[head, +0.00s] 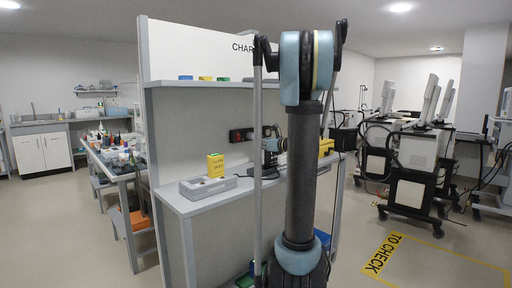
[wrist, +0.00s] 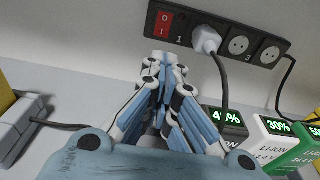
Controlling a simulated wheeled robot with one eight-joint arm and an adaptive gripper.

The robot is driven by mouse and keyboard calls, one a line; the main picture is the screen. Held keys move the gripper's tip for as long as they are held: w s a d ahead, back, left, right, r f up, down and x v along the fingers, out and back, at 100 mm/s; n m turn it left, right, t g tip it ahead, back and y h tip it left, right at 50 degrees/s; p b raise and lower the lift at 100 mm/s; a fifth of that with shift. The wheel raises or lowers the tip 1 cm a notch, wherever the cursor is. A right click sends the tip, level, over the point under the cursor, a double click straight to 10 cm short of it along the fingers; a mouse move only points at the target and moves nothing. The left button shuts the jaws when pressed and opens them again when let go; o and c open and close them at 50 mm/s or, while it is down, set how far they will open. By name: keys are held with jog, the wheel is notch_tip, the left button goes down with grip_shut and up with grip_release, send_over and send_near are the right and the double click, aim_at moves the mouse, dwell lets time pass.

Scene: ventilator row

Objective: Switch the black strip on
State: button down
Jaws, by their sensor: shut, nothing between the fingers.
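The black strip (wrist: 226,45) is fixed to the back wall of the bench and runs across the top of the wrist view. It also shows in the head view (head: 237,135), partly behind my arm. Its red rocker switch (wrist: 164,21) is at the left end. I cannot tell which way it is pressed.
Battery units with green readouts (wrist: 278,127) stand at the right of the wrist view. A grey-white box (wrist: 17,125) with a dark cable is at the left. In the head view, a yellow box (head: 215,165) stands on a grey unit (head: 194,189) on the bench.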

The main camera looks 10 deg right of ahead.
jog(key=x, duration=1.1)
jog(key=shift+w+a, duration=0.25)
jog(key=shift+f, duration=0.1)
jog(key=shift+w+a, duration=0.15)
jog(key=shift+w, duration=0.05)
jog(key=s+d+f, duration=0.2)
jog(key=s+d, duration=0.5)
jog(key=s, duration=0.4)
jog(key=shift+s+d, duration=0.2)
jog(key=shift+d, duration=0.2)
